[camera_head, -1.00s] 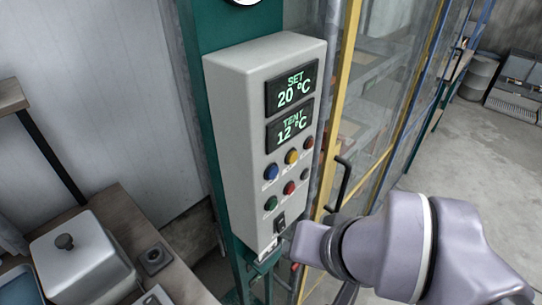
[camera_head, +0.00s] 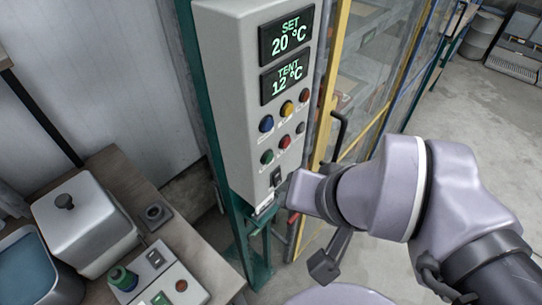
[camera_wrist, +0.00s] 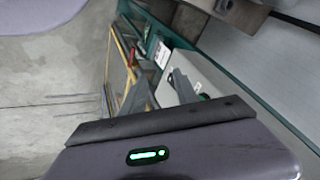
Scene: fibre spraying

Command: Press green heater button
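The grey heater control box (camera_head: 226,95) is mounted on a green post, with displays reading SET 20 °C and TENT 12 °C. My arm is to the right of the box in the head view, and nothing covers the green button there. In the wrist view my gripper (camera_wrist: 158,78) shows two grey fingers apart, with nothing seen between them. A pale box on green framing lies beyond the fingers.
A bench (camera_head: 215,262) at lower left carries a lidded metal container (camera_head: 85,225), a blue-lined tub (camera_head: 30,268) and a small button panel (camera_head: 160,275). A yellow-framed glass enclosure (camera_head: 375,70) with a dark handle stands right of the box. Open floor (camera_head: 475,120) lies further right.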

